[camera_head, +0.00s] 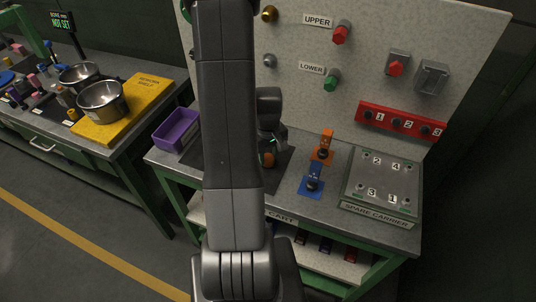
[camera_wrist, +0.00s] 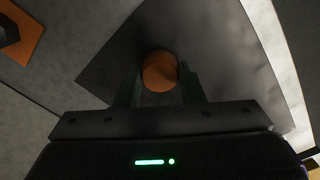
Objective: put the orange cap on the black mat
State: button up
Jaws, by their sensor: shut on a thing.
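The black mat (camera_head: 280,178) lies on the bench top, partly hidden behind my arm. In the wrist view the black mat (camera_wrist: 215,45) spreads behind and around the cap. The cap is over the mat; I cannot tell whether it touches it.
A purple bin (camera_head: 176,131) stands left of my arm. Orange (camera_head: 323,151) and blue (camera_head: 311,184) stands are right of the mat, with the spare carrier (camera_head: 383,186) beyond. An upright panel (camera_head: 300,90) closes the back. Metal bowls (camera_head: 101,100) sit on another bench.

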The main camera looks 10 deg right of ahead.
aim_at(268, 157)
jog(key=shift+f, duration=0.2)
jog(key=shift+f, duration=0.15)
jog(key=o, duration=1.1)
jog(key=shift+r, duration=0.2)
notch_tip(268, 157, up, 12)
jog(key=shift+r+b, duration=0.1)
jog(key=shift+b, duration=0.25)
